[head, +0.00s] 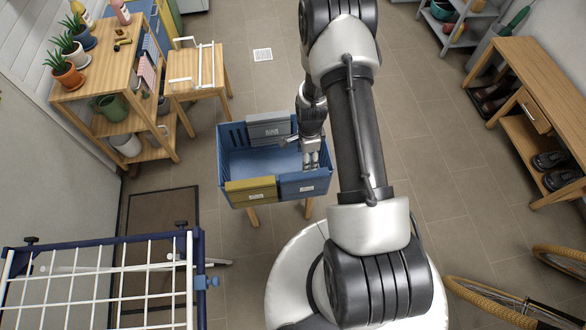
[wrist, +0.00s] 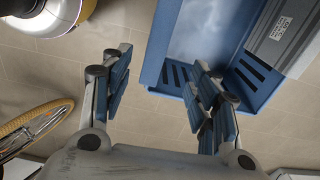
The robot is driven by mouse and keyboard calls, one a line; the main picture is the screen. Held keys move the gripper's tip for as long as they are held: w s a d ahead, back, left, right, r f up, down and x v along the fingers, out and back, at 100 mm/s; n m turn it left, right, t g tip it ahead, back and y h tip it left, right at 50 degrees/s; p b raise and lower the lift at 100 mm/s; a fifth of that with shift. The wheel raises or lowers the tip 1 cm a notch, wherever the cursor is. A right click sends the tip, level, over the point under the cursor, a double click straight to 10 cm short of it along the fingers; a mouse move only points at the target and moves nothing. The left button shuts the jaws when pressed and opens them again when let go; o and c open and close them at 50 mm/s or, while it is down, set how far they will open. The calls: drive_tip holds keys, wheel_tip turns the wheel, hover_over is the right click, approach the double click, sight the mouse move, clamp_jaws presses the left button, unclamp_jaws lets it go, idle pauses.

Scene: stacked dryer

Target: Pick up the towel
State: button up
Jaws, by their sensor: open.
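I cannot pick out a towel for certain. A striped pink and white cloth (head: 146,72) hangs at the wooden shelf on the left in the head view. My gripper (head: 311,166) is at the right end of a blue crate (head: 232,165), far from that cloth. The left finger shows against the floor, and the right finger overlaps the slotted wall of the crate (wrist: 155,60). The visible crate floor looks bare. My arm hides part of the crate's right side.
The crate holds a grey labelled box (head: 268,129) at its back, with yellow (head: 251,190) and blue labelled pieces at its front. A white drying rack (head: 100,275) stands front left. A wooden bench (head: 535,90) with shoes and a bicycle (head: 500,305) are right. Tiled floor lies between.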

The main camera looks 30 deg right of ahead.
sight(305, 174)
wheel_tip(305, 174, down, 13)
drive_tip(key=b, duration=0.3)
drive_tip(key=shift+s, duration=0.15)
drive_tip(key=shift+a+f+b, duration=0.2)
drive_tip(key=shift+f+b, duration=1.15)
drive_tip(key=shift+f, duration=1.55)
drive_tip(key=shift+c, duration=0.2)
clamp_jaws()
